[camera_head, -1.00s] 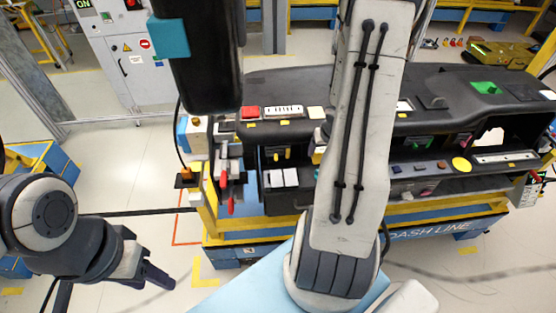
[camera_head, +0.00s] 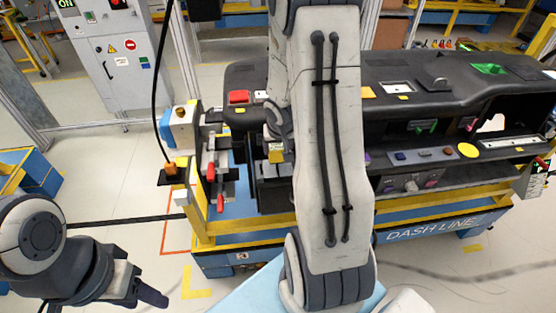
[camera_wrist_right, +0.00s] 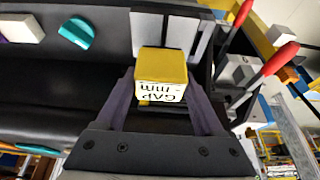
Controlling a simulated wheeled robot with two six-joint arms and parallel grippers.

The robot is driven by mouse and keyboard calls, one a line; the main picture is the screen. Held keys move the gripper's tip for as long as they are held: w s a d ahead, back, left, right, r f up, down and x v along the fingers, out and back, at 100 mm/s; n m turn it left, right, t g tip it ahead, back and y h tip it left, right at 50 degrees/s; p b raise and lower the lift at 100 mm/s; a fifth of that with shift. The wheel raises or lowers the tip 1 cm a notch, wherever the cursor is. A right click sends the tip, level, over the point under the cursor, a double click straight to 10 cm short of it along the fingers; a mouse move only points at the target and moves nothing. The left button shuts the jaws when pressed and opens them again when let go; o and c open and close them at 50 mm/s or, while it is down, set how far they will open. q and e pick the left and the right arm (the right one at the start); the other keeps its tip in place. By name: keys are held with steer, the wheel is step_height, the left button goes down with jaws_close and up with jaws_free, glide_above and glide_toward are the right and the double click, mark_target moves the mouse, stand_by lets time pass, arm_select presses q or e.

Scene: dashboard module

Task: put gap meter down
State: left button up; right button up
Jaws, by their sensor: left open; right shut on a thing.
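The gap meter (camera_wrist_right: 161,74) is a small box with a yellow top and a white face marked "GAP mm". In the right wrist view my right gripper (camera_wrist_right: 165,105) is shut on it, one finger on each side. It is in front of a dark dashboard, beside pale upright panels; I cannot tell whether it touches anything beneath. In the head view a yellow patch of it (camera_head: 276,155) shows at the dashboard's left end, and my right arm covers most of that area. My left gripper (camera_head: 150,292) is open and empty, low at the left, over the floor.
The black dashboard (camera_head: 440,120) lies on a yellow and blue cart (camera_head: 425,232) marked "DASH LINE". Red-handled clamps (camera_head: 212,172) stand at its left end; they show close in the right wrist view (camera_wrist_right: 275,62). A cable hangs nearby.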

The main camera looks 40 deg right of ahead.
mark_target(278, 156)
arm_select(q)
steer(key=shift+f+b, duration=0.95)
steer(key=shift+f, duration=0.5)
arm_select(e)
steer(key=shift+f, duration=1.5)
steer(key=shift+f, duration=0.2)
steer(key=o, duration=1.5)
arm_select(q)
steer(key=shift+f, duration=0.1)
arm_select(e)
steer(key=shift+r, duration=0.15)
steer(key=shift+r, duration=0.35)
arm_select(q)
step_height(278, 156, up, 9)
steer(key=p, duration=0.8)
steer(key=shift+f, duration=0.15)
arm_select(e)
steer(key=v, duration=1.1)
steer(key=shift+s+a+r, duration=0.1)
steer(key=shift+s+r, duration=0.05)
steer(key=shift+r, duration=0.1)
